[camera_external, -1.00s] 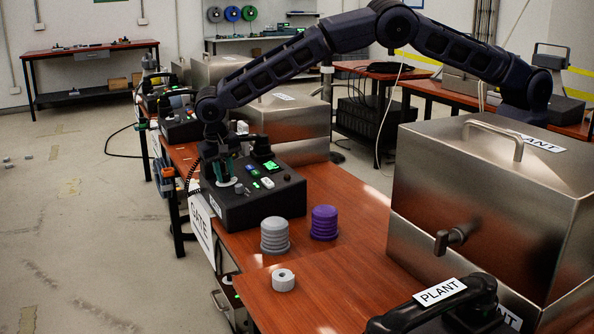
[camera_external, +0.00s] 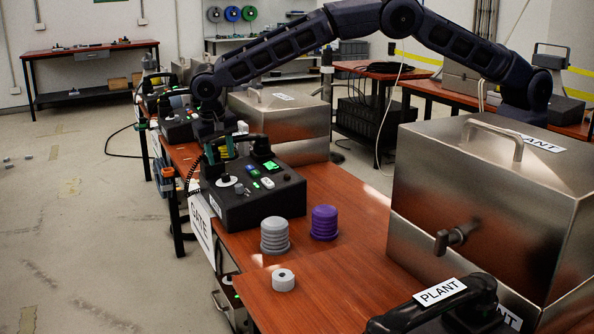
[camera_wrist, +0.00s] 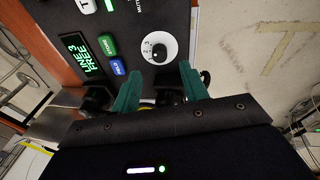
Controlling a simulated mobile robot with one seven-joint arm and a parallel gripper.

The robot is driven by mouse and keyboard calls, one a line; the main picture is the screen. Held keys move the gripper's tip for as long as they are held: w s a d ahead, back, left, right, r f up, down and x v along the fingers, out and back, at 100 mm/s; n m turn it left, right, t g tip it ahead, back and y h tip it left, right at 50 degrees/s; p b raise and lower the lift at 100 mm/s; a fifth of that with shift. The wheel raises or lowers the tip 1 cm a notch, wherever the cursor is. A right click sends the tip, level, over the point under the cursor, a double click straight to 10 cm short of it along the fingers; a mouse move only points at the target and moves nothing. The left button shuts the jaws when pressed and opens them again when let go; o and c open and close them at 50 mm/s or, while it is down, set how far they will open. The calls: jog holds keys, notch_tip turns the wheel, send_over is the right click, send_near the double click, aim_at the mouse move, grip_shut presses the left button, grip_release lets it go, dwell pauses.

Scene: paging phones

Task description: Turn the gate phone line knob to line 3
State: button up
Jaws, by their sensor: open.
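The gate phone (camera_external: 255,205) is a black box on the wooden table, beside a white sign reading GATE (camera_external: 202,222). Its line knob (camera_external: 224,179) is a small black knob on a white dial at the phone's left side. In the wrist view the knob (camera_wrist: 159,51) sits on the numbered white dial, just beyond my fingertips. The green display (camera_wrist: 83,53) reads LINE 3 FREE. My gripper (camera_external: 221,153) is above the knob and clear of it. Its two teal fingers are apart and empty in the wrist view (camera_wrist: 158,82).
Grey (camera_external: 274,236) and purple (camera_external: 324,222) ribbed stacks and a small grey ring (camera_external: 283,280) stand on the table in front of the phone. A large metal box (camera_external: 490,205) and a PLANT phone (camera_external: 440,300) are at right. More phones (camera_external: 178,128) stand farther back.

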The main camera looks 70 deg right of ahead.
jog(key=shift+v, duration=2.25)
